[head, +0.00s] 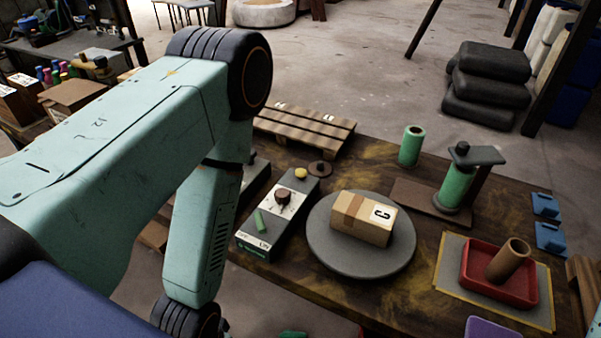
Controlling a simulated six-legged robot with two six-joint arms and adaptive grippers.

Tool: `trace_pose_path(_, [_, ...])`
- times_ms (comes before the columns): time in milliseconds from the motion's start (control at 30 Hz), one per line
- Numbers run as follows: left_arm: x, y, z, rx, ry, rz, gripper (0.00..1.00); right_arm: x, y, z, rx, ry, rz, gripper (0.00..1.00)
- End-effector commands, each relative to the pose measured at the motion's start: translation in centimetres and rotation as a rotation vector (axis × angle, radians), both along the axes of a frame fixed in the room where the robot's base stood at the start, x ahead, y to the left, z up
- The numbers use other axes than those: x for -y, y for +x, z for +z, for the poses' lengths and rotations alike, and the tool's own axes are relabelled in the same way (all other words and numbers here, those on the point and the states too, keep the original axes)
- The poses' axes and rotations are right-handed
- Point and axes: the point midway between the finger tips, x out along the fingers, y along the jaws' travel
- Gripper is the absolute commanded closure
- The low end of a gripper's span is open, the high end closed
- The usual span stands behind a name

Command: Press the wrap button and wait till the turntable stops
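A grey round turntable (335,255) lies on the dark wooden table, with a taped cardboard box (358,229) marked "C" on it. Left of it stands a grey control box (290,219) with a yellow button (301,174), a dark round knob (283,195) on a white dial plate and a green lever or switch (261,220). I cannot read which control is marked as the wrap button. My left arm crosses the left of the view and bends down; its gripper is below the frame edge. My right gripper is not in view.
A green roll (411,146) and a stand with a green roll (456,185) are behind the turntable. A red tray (481,284) with a brown tube (508,260) lies right. A wooden pallet (310,128) is at the back left. Blue pieces (550,238) lie at the right edge.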

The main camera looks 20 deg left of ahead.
Motion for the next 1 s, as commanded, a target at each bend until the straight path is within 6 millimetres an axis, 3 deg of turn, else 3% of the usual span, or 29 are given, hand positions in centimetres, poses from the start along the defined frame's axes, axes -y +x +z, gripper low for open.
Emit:
trace_pose_path(67, [0.0, 0.0, 0.0, 0.0, 0.0, 0.0, 0.61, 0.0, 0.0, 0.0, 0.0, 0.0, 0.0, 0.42])
trace_pose_path(533, [0.0, -0.01, 0.0, 0.0, 0.0, 0.0, 1.0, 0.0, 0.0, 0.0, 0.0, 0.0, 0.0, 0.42])
trace_pose_path(1000, [0.0, -0.01, 0.0, 0.0, 0.0, 0.0, 1.0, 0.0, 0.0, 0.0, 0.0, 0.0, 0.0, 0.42])
